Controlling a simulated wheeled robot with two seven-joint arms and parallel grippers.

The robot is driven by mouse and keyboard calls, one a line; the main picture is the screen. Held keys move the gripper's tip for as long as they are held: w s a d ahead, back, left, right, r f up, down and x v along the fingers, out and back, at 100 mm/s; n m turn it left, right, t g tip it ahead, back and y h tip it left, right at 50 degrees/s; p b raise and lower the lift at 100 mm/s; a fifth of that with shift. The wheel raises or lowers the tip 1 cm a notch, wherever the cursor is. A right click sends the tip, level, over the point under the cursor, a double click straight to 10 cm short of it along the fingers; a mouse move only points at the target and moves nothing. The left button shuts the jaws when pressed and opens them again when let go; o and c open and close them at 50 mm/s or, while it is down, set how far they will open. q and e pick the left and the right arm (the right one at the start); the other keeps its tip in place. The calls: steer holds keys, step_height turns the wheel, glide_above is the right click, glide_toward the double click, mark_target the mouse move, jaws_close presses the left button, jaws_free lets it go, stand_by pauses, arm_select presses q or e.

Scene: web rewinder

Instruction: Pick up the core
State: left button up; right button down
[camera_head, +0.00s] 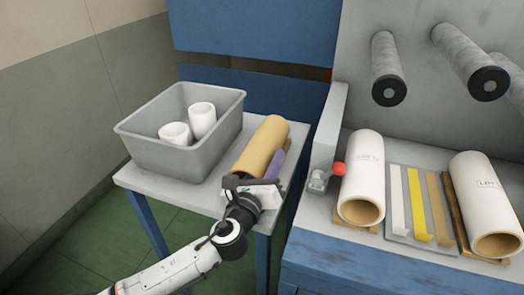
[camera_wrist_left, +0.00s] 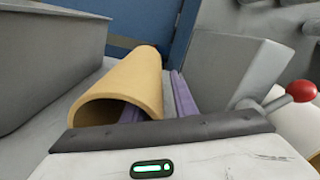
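The core (camera_head: 262,143), a tan cardboard tube, lies on its side on the small grey side table (camera_head: 190,195), to the right of a grey bin. My left gripper (camera_head: 270,165) is at the core's near end. In the left wrist view the core (camera_wrist_left: 138,80) shows its open end, with one purple finger inside the bore and the other outside along its right side. The fingers straddle the tube wall, and a narrow gap shows between the outer finger and the core. The inner fingertip is hidden inside the tube. My right gripper is not in view.
The grey bin (camera_head: 188,150) holds two white rolls (camera_head: 202,118). On the right, a red-knobbed lever (camera_head: 338,169) stands beside white rolls (camera_head: 362,172) and a panel with strips (camera_head: 420,205). Grey shafts (camera_head: 386,62) stick out of the machine above. A blue panel is behind.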

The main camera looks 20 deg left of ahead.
arm_select(q)
steer(key=shift+w, duration=0.4)
steer(key=shift+c, duration=0.4)
jaws_close()
steer(key=shift+r, duration=0.1)
